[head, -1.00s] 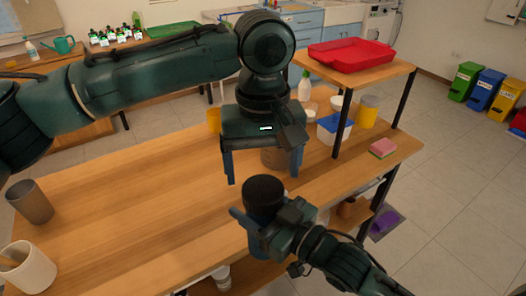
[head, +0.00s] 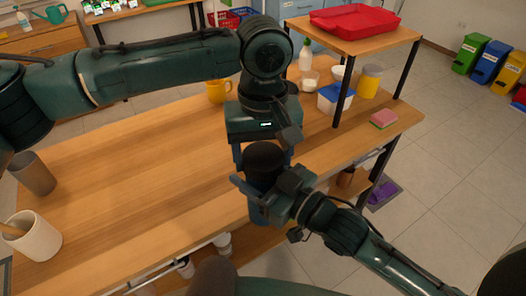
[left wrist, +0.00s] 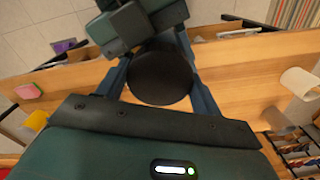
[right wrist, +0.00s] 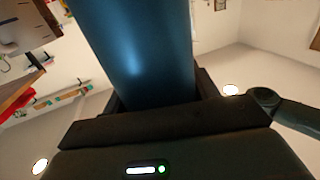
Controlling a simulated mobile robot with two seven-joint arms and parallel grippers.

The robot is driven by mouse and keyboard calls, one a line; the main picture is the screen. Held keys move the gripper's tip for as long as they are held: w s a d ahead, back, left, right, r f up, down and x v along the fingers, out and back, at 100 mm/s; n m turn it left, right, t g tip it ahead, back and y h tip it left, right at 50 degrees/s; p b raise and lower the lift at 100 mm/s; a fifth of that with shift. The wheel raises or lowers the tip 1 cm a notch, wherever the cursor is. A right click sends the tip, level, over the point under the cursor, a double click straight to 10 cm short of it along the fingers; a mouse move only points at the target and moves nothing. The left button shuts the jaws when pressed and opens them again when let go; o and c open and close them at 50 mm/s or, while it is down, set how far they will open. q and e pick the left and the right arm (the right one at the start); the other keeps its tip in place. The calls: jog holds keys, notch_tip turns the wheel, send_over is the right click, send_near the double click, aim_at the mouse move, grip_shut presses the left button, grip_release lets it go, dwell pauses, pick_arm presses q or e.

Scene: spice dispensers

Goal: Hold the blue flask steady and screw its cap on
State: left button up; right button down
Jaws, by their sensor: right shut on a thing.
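The blue flask (head: 257,211) stands upright in my right gripper (head: 262,193), low at the centre of the head view near the table's front edge. My right gripper is shut on its body, which also fills the upper right wrist view (right wrist: 140,50). The round black cap (head: 265,157) is at the flask's top; whether it is seated on the thread cannot be seen. My left gripper (head: 263,152) points down at the cap. In the left wrist view its open fingers flank the cap (left wrist: 160,77), one on each side; contact is unclear.
The wooden table (head: 130,170) is mostly bare left of the grippers. A yellow mug (head: 217,91) is behind my left gripper. A raised shelf with a red tray (head: 355,20) stands at the back right.

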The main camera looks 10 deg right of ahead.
pick_arm(q)
jog(key=c, duration=0.5)
jog(key=o, duration=1.1)
jog(key=shift+r, duration=2.3)
jog(key=shift+o, duration=0.5)
jog(key=shift+o, duration=0.9)
notch_tip(320, 180, up, 12)
